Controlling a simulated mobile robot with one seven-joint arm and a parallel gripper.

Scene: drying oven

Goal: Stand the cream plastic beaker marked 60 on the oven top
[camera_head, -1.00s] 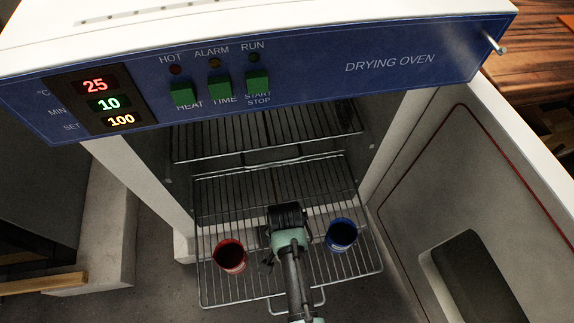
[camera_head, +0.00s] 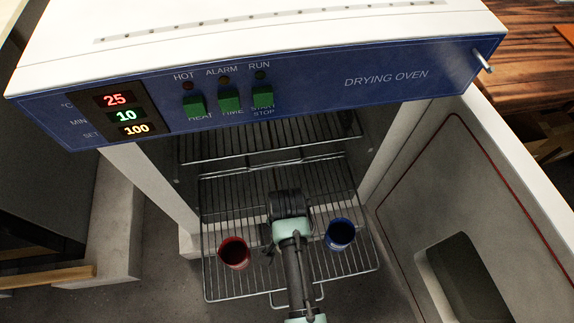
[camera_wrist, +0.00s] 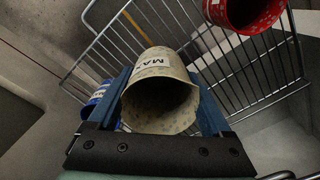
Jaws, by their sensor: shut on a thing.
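The cream beaker (camera_wrist: 158,95) sits between the two blue fingers of my gripper (camera_wrist: 165,105) in the wrist view. The gripper is shut on it. In the head view my gripper (camera_head: 290,205) is over the pulled-out wire rack, and my arm hides the beaker. The oven top (camera_head: 270,28) is a white, slightly curved surface with a row of slots, above the blue control panel (camera_head: 330,88).
A red cup (camera_head: 234,253) stands on the wire rack (camera_head: 222,290) left of my gripper, and a blue cup (camera_head: 340,234) stands right of it. The oven door (camera_head: 455,200) is open on the right. The visible oven top is clear.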

